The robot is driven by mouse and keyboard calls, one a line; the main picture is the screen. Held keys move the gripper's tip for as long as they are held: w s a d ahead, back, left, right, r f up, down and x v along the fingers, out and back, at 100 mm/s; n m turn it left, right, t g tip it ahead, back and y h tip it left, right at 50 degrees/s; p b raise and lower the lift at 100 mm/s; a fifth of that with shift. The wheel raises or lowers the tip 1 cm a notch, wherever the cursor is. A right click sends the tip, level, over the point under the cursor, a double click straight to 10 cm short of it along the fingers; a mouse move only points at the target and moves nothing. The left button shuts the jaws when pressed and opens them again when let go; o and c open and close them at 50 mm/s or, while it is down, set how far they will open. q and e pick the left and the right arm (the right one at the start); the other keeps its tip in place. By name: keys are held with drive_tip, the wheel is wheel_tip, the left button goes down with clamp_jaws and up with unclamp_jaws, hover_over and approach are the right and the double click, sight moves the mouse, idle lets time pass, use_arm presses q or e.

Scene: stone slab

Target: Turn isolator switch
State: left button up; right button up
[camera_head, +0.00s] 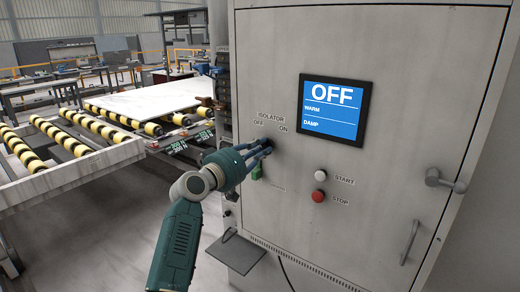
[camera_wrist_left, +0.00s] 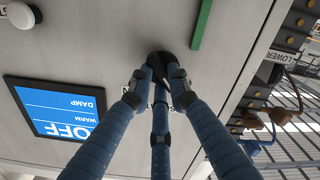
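The isolator switch (camera_wrist_left: 160,58) is a dark knob on the grey cabinet door, below the ISOLATOR label with OFF and ON marks (camera_head: 271,121). My left gripper (camera_head: 262,147) reaches it from the left; its blue fingers hide most of the knob in the head view. In the left wrist view the left gripper (camera_wrist_left: 157,78) has its fingertips closed in on both sides of the knob, seemingly touching it. The knob's exact angle is hard to tell. The screen (camera_head: 334,108) reads OFF, WARM, DAMP. My right gripper is not in view.
A white START button (camera_head: 320,175) and red STOP button (camera_head: 318,196) sit right of and below the switch. A green part (camera_head: 257,172) is just under my gripper. A door handle (camera_head: 445,181) is at the right. A roller conveyor with a slab (camera_head: 150,99) stands left.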

use_arm(q)
clamp_jaws()
drive_tip(key=shift+f+m+b, duration=0.15)
drive_tip(key=shift+m+b, duration=0.15)
drive_tip(key=shift+b, duration=0.3)
drive_tip(key=m+b, duration=0.6)
drive_tip(key=b, duration=0.2)
drive_tip(key=shift+f+b, duration=0.2)
drive_tip(key=shift+b, duration=0.15)
drive_tip(key=shift+m+b, duration=0.35)
drive_tip(key=shift+m, duration=0.25)
drive_tip(key=m+b, duration=0.2)
drive_tip(key=m, duration=0.1)
drive_tip(key=shift+s+m, duration=0.1)
drive_tip(key=shift+m, duration=0.2)
drive_tip(key=m, duration=0.4)
drive_tip(key=shift+b, duration=0.4)
drive_tip(key=shift+d+m, duration=0.1)
drive_tip(key=shift+m, duration=0.3)
